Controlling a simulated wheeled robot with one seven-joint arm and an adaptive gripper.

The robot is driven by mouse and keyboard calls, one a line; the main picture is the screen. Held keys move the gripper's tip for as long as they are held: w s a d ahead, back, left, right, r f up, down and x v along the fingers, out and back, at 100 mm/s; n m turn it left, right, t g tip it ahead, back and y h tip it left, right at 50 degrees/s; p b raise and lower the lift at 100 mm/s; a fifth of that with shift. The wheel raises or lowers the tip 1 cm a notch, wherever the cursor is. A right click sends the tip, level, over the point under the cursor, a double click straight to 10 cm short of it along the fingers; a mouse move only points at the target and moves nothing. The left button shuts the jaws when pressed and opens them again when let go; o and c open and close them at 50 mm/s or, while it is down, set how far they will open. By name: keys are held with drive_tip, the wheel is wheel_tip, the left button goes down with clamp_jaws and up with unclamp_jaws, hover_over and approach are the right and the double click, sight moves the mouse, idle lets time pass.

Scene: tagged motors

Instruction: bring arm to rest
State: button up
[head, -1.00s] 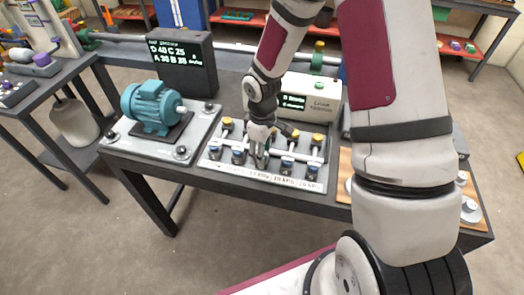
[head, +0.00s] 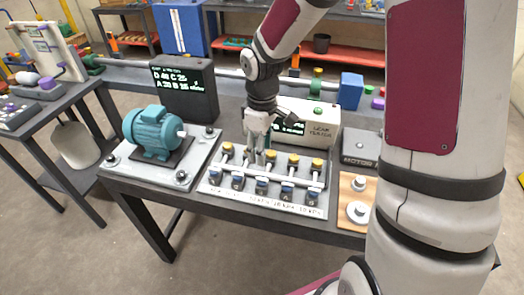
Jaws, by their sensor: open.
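My gripper (head: 255,158) is over the back part of the valve panel (head: 265,203), pointing down. Its fingers look apart, and nothing shows between them. I cannot tell whether the fingertips touch the panel. The panel has a row of yellow-capped fittings (head: 294,160) and a row of blue knobs (head: 261,187) along the front. My arm comes in from the right and hides part of the bench.
A teal motor (head: 153,132) sits on a grey plate at the left. Behind stand a dark display box (head: 186,90) and a white leak tester (head: 315,125). A blue block (head: 350,91) is behind the tester. A wooden board (head: 356,200) with round metal parts lies at right.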

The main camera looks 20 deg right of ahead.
idle(0.3)
drive_tip(key=s+r+m+t, duration=0.5)
drive_tip(key=s+r+m, duration=0.3)
drive_tip(key=s+r, duration=1.3)
drive_tip(key=shift+a+r+m, duration=0.15)
drive_tip(key=shift+r+m, duration=0.05)
drive_tip(key=shift+m, duration=0.2)
idle(0.4)
